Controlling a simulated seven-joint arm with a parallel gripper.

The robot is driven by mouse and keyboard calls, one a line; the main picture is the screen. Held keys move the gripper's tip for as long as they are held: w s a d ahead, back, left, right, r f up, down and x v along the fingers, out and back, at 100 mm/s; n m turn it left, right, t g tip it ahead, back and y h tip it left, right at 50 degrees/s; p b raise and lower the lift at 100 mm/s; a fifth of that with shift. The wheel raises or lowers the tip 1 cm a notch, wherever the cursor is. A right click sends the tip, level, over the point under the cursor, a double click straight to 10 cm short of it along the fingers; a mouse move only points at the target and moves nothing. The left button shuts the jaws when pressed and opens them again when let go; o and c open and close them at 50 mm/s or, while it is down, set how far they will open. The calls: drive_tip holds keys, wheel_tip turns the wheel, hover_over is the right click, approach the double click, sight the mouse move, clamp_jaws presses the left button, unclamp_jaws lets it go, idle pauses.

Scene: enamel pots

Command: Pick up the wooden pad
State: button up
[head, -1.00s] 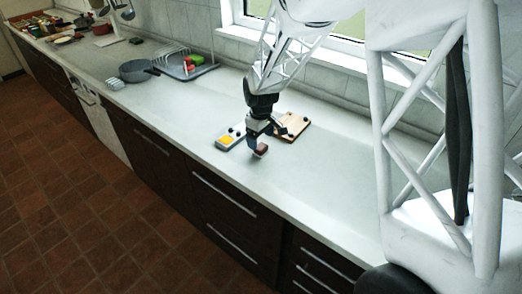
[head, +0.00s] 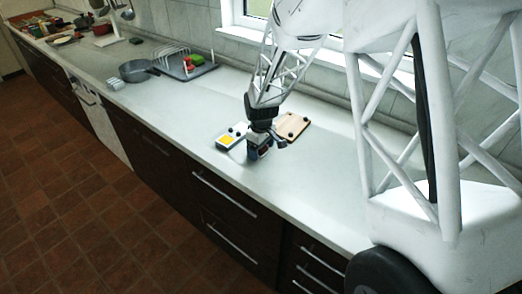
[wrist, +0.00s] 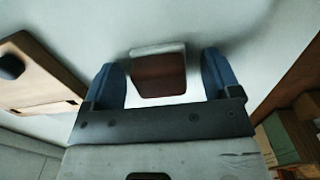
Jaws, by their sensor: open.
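A small reddish-brown block with a pale edge, which looks like the wooden pad (wrist: 158,76), lies on the counter in the wrist view. My gripper (wrist: 161,68) is open, with one blue finger on each side of the pad and a gap visible on both sides. In the head view my gripper (head: 258,152) is low over the counter and hides most or all of the pad. I cannot tell how far the fingertips are above the counter.
A light wooden board with dark knobs (head: 291,126) lies just behind my gripper. A grey and yellow item (head: 228,139) lies close on the left. A pan (head: 137,71) and a dish rack (head: 188,66) stand farther left. The counter's front right is clear.

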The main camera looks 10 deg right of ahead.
drive_tip(key=c, duration=1)
drive_tip(key=shift+r, duration=0.2)
drive_tip(key=shift+r, duration=0.55)
wheel_tip(320, 180, up, 2)
drive_tip(key=shift+r, duration=0.1)
drive_tip(key=s, duration=0.5)
drive_tip(key=s+d+r, duration=0.1)
drive_tip(key=s, duration=0.4)
drive_tip(key=s+d, duration=0.1)
drive_tip(key=s, duration=0.4)
drive_tip(key=shift+s+d+r, duration=0.1)
drive_tip(key=shift+s+r, duration=0.05)
drive_tip(key=shift+s, duration=0.25)
